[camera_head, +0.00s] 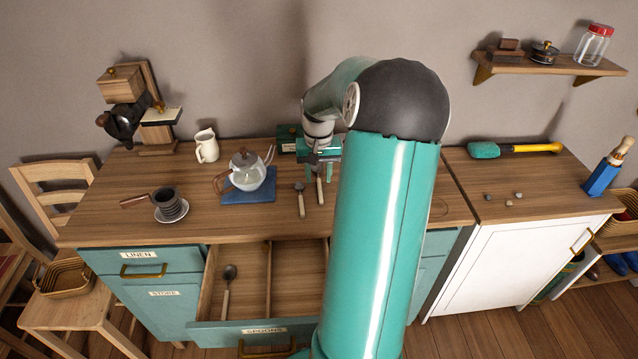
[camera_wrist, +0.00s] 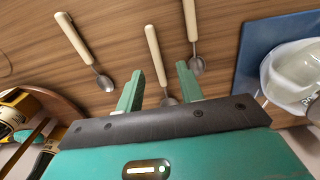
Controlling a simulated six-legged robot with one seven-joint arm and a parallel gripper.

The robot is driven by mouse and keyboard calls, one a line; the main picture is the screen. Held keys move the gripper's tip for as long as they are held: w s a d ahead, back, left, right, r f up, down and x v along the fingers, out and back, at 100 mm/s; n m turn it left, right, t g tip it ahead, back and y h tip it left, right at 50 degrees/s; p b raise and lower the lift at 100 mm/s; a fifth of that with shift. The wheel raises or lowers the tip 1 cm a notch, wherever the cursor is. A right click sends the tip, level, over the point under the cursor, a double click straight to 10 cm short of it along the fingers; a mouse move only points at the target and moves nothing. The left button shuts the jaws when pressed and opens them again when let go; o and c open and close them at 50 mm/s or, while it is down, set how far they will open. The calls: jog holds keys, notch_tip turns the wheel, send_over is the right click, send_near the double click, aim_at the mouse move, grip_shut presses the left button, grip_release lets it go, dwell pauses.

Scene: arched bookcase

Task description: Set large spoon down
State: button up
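Three spoons with pale handles and metal bowls lie on the wooden counter in the wrist view: a left spoon (camera_wrist: 80,45), a middle spoon (camera_wrist: 153,55) and a right spoon (camera_wrist: 191,25). I cannot tell which is the large one. My gripper (camera_wrist: 158,78) is open; its two teal fingers are apart, on either side of the middle spoon, whose bowl is partly hidden by the gripper body. In the head view my gripper (camera_head: 319,158) is over the back of the counter, and two spoons (camera_head: 301,203) show just in front of it.
The drawer labelled SPOONS (camera_head: 200,325) is open, with one spoon (camera_head: 228,285) in its left compartment. A glass teapot (camera_head: 246,172) on a blue mat stands left of my gripper. A dark cup (camera_head: 168,200) and a white jug (camera_head: 207,146) stand farther left. My arm hides the counter's right part.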

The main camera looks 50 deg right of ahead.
aim_at(320, 189)
jog(key=f, duration=0.4)
jog(key=shift+s+d+f, duration=0.1)
jog(key=shift+d+f, duration=0.05)
jog(key=shift+d, duration=0.05)
grip_shut()
jog(key=shift+r, duration=0.6)
notch_tip(320, 189, up, 2)
jog(key=shift+r, duration=0.15)
jog(key=s+a+r, duration=0.4)
jog(key=a+r, duration=0.5)
jog(key=a, duration=0.4)
jog(key=shift+s+a+r, duration=0.15)
jog(key=shift+r, duration=0.15)
